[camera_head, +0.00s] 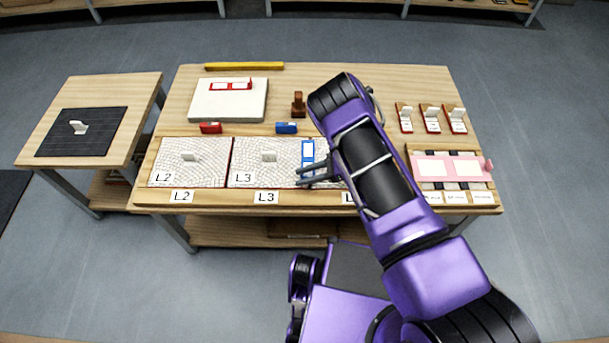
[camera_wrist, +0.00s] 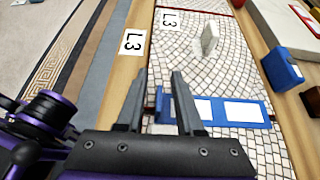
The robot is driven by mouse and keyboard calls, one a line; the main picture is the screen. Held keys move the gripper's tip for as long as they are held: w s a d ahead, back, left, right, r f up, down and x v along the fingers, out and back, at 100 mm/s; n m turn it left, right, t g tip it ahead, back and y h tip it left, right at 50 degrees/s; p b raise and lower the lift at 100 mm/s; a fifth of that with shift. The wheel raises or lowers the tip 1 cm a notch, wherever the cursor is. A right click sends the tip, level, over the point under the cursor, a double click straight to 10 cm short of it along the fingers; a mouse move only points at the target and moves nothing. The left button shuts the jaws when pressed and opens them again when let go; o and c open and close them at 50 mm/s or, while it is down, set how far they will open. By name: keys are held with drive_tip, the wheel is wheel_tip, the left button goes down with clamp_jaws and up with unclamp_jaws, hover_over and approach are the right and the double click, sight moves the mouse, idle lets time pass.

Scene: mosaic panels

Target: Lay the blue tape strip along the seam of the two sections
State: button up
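The blue tape strip (camera_head: 307,153) with white windows lies flat across the mosaic, at the right of section L3 (camera_head: 247,160). In the wrist view the strip (camera_wrist: 245,112) runs sideways, with a small upright blue tab at its near end. My gripper (camera_head: 300,175) is low at that end. In the wrist view its fingers (camera_wrist: 158,75) are apart, with the tab between them and a visible gap. The strip seems to cover any seam beneath it, and my arm hides the section to the right.
A red strip (camera_head: 231,85) lies on a white board (camera_head: 205,105). A red block (camera_head: 210,128), a blue block (camera_head: 286,128) and a brown stamp (camera_head: 298,104) stand behind the panels. Section L2 (camera_head: 170,175) is left. A pink plate (camera_head: 435,168) sits right.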

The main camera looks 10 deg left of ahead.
drive_tip(key=v, duration=1.2)
drive_tip(key=shift+f+p, duration=0.1)
drive_tip(key=shift+p, duration=0.25)
